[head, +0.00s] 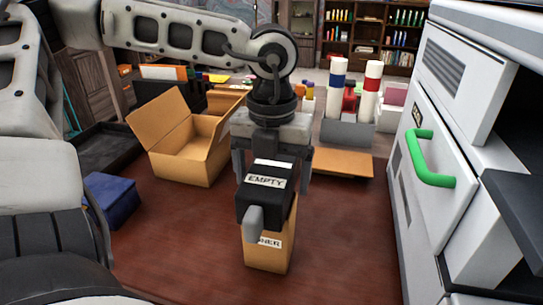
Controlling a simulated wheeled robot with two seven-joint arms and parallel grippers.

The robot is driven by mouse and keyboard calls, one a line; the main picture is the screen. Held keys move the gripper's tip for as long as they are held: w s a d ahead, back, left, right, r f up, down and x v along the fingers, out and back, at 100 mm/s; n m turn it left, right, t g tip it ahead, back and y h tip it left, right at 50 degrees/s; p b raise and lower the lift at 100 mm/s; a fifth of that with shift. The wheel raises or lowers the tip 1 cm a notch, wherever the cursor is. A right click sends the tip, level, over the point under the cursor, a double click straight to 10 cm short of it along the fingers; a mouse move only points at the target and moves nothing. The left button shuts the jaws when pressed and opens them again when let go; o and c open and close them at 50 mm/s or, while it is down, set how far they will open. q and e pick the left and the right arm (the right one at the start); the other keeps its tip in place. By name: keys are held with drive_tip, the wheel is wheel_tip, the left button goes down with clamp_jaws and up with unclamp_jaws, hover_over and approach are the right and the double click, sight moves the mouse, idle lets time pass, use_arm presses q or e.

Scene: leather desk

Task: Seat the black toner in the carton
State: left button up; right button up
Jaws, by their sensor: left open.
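The black toner (262,203) carries a white label reading EMPTY and has a grey knob at its near lower end. It stands at the top of a narrow tan carton (267,252), upright on the desk, whose partly covered label ends in "NER". The toner hides the carton's mouth, so I cannot tell how deep it sits. My left gripper (271,170) comes down from above and behind, with a finger on each side of the toner's far end. Its jaws are open. My right gripper is not in view.
An open tan box (190,150) stands at left, with a blue box (111,200) and dark tray (106,148) nearby. A white machine (438,190) with a green handle (430,160) fills the right. White tubes (337,92) stand behind. The desk (345,240) is clear right of the carton.

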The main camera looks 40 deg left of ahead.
sight(270, 171)
use_arm(q)
drive_tip(key=shift+r+p, duration=0.2)
drive_tip(key=shift+p, duration=0.5)
wheel_tip(270, 171, up, 16)
drive_tip(key=shift+s+d+f, duration=0.2)
drive_tip(key=shift+s+d, duration=0.05)
drive_tip(key=shift+s, duration=0.15)
